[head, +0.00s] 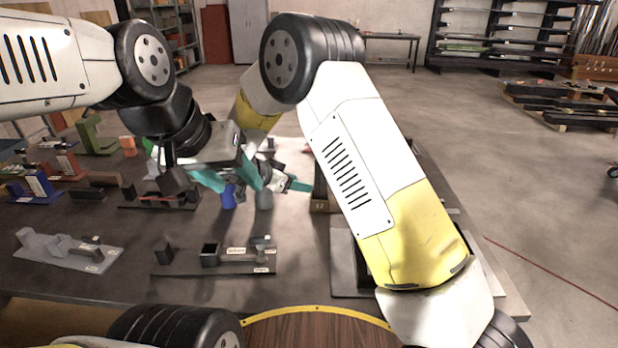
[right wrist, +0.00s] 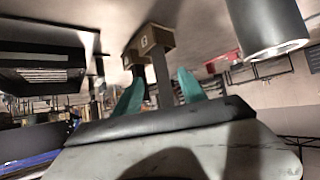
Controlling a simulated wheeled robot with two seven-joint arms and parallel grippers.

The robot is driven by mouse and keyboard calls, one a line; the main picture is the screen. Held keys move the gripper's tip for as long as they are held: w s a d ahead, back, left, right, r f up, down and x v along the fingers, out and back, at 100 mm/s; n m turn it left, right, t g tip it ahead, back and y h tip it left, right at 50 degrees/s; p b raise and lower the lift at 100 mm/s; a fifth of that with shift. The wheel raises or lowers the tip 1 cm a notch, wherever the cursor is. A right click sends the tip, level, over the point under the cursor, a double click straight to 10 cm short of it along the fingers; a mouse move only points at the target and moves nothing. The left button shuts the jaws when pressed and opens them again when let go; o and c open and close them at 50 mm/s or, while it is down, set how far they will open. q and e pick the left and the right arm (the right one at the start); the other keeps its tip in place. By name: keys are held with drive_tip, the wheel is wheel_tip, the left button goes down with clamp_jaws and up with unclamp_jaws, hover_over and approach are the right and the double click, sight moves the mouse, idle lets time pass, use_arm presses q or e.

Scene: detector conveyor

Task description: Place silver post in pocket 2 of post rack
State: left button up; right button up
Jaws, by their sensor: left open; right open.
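A grey cylinder (head: 264,199), which looks like the silver post, stands on the table beside a blue post (head: 228,196) in the head view. A large silver cylinder (right wrist: 268,28) is at the upper right of the right wrist view, outside the fingers. My left gripper (head: 229,178) is open above the blue post, its teal fingers spread. My right gripper (head: 290,183) is open near the grey cylinder, partly hidden by my arms; its teal fingers (right wrist: 160,95) show empty in the wrist view. A brown block with labels (head: 320,206) stands right of it; I cannot tell whether it is the post rack.
A dark fixture (head: 213,268) with small blocks lies in the front middle of the table, and a light grey one (head: 68,252) to its left. Several fixtures stand at the back left. A grey plate (head: 343,262) at the right is partly covered by my right arm.

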drive_tip(key=w+r+n+t+y, duration=0.1)
drive_tip(key=w+r+t+y, duration=0.35)
drive_tip(key=r, duration=0.85)
drive_tip(key=s+d+r+n+y, duration=0.2)
drive_tip(key=d+r+n+y, duration=0.15)
drive_tip(key=r+y, duration=0.6)
drive_tip(key=s+d+r+n+g, duration=0.1)
drive_tip(key=s+d+r+n, duration=0.15)
drive_tip(key=s, duration=0.45)
drive_tip(key=s+d+r+n+g, duration=0.1)
drive_tip(key=s+d+r, duration=0.15)
drive_tip(key=s, duration=0.35)
drive_tip(key=s+d+f+g+h, duration=0.1)
drive_tip(key=s+d+f, duration=0.1)
drive_tip(key=s+d, duration=0.2)
drive_tip(key=s+d+f+n+g+h, duration=0.1)
drive_tip(key=s+d+f+g, duration=0.1)
drive_tip(key=s, duration=0.6)
drive_tip(key=s+d+f+g+h, duration=0.1)
drive_tip(key=s+d+f, duration=0.3)
drive_tip(key=s+d, duration=0.2)
drive_tip(key=shift+s+d+n+h, duration=0.2)
drive_tip(key=shift+s+n+h, duration=0.1)
drive_tip(key=shift+h, duration=0.1)
